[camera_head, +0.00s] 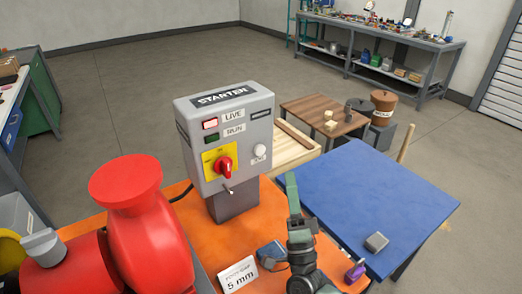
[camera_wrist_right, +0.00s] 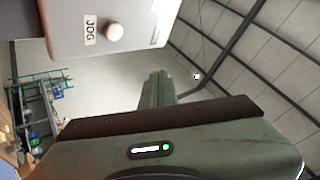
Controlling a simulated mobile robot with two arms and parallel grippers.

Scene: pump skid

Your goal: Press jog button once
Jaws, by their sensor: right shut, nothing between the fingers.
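The grey starter box (camera_head: 222,130) stands on a post on the orange skid. Its round white jog button (camera_head: 260,151) is on the right of the front face, above a small label. In the right wrist view the jog button (camera_wrist_right: 114,32) sits beside its "JOG" label (camera_wrist_right: 90,31) at the upper left. My right gripper (camera_head: 291,178) is shut and empty, pointing up, to the right of and below the button in the head view. Its fingertips (camera_wrist_right: 157,78) appear apart from the button in the wrist view. My left gripper is not in view.
The box also carries a red-and-yellow rotary switch (camera_head: 223,165), a lit red LIVE lamp (camera_head: 210,124) and a dark green RUN lamp (camera_head: 211,139). A red pump (camera_head: 140,220) stands at left. A "5 mm" card (camera_head: 238,273) lies near my right arm. A blue table (camera_head: 365,195) is at right.

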